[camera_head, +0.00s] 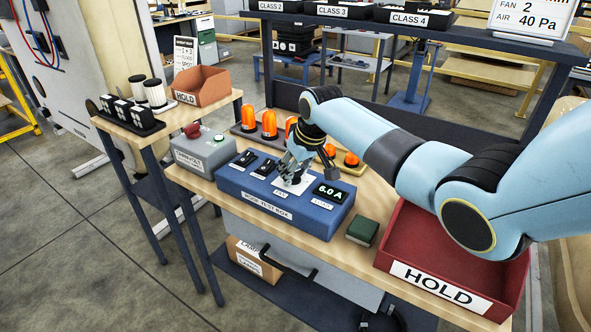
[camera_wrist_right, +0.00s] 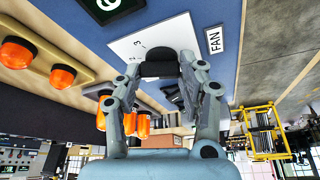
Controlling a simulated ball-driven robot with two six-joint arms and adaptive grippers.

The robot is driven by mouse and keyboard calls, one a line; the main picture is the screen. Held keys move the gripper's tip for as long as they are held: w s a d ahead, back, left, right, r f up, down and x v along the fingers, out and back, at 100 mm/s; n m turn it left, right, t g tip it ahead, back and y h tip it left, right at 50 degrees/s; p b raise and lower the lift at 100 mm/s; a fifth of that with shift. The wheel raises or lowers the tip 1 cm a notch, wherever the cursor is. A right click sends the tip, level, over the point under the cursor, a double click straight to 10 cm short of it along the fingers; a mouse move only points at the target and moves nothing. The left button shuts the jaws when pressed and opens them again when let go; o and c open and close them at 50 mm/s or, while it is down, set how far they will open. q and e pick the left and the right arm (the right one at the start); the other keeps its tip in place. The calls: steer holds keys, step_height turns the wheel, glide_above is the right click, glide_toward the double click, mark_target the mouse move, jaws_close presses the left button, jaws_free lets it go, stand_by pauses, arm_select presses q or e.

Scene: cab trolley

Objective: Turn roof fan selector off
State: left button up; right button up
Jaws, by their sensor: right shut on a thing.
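The blue roof test box (camera_head: 262,198) stands on the wooden bench top in the head view. It carries two black switches on its left, a display reading 6.0 A (camera_head: 329,193) on its right, and a white fan selector plate (camera_head: 293,185) between them. My right gripper (camera_head: 293,172) is over that plate. In the right wrist view its fingers close on the sides of the black selector knob (camera_wrist_right: 160,65). The white plate (camera_wrist_right: 135,45) shows a few numbers beside the knob, next to a FAN label (camera_wrist_right: 214,40). The knob's pointer direction is hidden. My left gripper is not in view.
Several orange beacons (camera_head: 269,123) stand behind the box. A grey box with a red button (camera_head: 200,152) is to its left. A small green block (camera_head: 362,231) and a red HOLD tray (camera_head: 454,297) are to its right. My right arm passes above the tray.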

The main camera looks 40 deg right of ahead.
steer(key=shift+n, duration=0.3)
steer(key=n+y, duration=0.1)
steer(key=n, duration=0.1)
steer(key=shift+d+n, duration=0.1)
steer(key=shift+n, duration=0.3)
steer(key=shift+w+f+n+y+b, duration=0.1)
steer(key=shift+n+y+b, duration=0.35)
steer(key=shift+n, duration=0.45)
steer(key=n+y+b, duration=0.1)
steer(key=n, duration=0.1)
steer(key=shift+n+g, duration=0.4)
steer(key=n+b, duration=0.2)
steer(key=shift+w+f+n+g+y+b, duration=0.1)
steer(key=shift+n+g+y+b, duration=0.2)
steer(key=shift+g+y+b, duration=0.1)
steer(key=n+g+b, duration=0.1)
steer(key=n+b, duration=0.2)
steer(key=shift+w+n+y, duration=0.1)
steer(key=shift+n+y, duration=0.2)
steer(key=shift+y, duration=0.05)
steer(key=shift+n+g+b, duration=0.9)
steer(key=shift+n+b, duration=1)
steer(key=shift+b, duration=0.15)
steer(key=shift+r, duration=0.2)
